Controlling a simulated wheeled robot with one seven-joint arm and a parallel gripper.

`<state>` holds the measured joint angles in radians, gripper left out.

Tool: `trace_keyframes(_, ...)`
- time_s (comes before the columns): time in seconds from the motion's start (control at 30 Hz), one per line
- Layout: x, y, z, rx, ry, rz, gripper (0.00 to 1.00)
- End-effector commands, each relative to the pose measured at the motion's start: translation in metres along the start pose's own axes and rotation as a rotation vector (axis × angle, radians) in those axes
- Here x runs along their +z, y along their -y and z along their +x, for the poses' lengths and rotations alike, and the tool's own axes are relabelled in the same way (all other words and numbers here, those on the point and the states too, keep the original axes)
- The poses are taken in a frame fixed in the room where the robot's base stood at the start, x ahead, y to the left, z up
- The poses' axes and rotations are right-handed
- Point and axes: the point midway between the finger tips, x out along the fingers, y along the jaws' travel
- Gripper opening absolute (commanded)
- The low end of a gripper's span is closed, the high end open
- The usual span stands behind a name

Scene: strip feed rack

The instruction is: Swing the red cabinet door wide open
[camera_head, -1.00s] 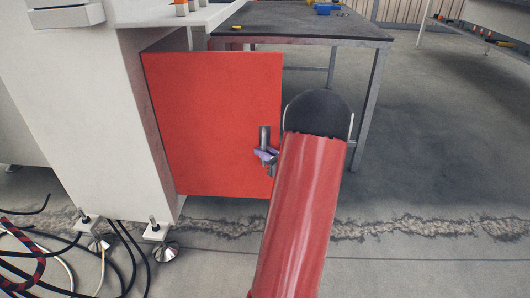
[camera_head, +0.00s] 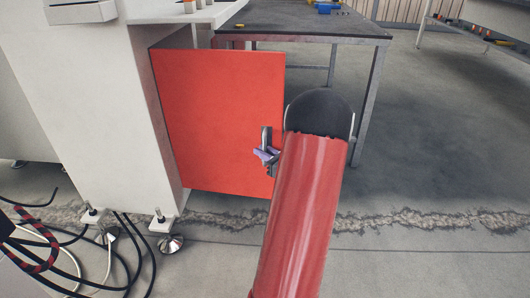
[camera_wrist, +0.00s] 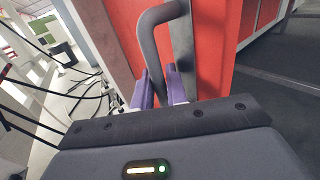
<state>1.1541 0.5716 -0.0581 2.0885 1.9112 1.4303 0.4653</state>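The red cabinet door (camera_head: 215,120) stands swung out from the white cabinet (camera_head: 95,110), its broad face showing in the head view. A grey bar handle (camera_head: 266,138) sits near its right edge. The handle also shows large in the wrist view (camera_wrist: 150,38) as a curved bar. My gripper (camera_head: 267,155) is at the handle's lower part in the head view. In the wrist view its purple fingers (camera_wrist: 160,88) lie on either side of the bar and look closed on it. The exact finger contact is partly hidden by the gripper body. My red arm covers the floor right of the door.
A dark-topped table (camera_head: 300,22) with metal legs stands behind the door. Black, red and white cables (camera_head: 75,255) lie on the floor at left by the cabinet's levelling feet (camera_head: 170,243). Open concrete floor (camera_head: 440,160) lies to the right.

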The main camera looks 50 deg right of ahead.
Motion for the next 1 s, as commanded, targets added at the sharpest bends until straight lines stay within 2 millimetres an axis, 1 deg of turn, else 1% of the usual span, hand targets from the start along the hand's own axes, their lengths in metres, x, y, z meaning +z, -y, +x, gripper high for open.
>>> trace_keyframes(0.27,0.000,0.000,0.000,-0.001,0.000,0.000,0.17)
trace_keyframes(0.37,0.000,0.001,-0.005,-0.004,0.000,0.001,0.17)
trace_keyframes(0.47,0.001,0.002,-0.018,-0.005,0.000,0.000,0.17)
trace_keyframes(0.7,0.001,0.000,-0.059,-0.002,0.000,0.001,0.17)
trace_keyframes(0.83,0.000,-0.001,-0.072,0.002,0.001,0.001,0.17)
trace_keyframes(1.0,0.000,-0.002,-0.077,0.005,0.001,0.000,0.17)
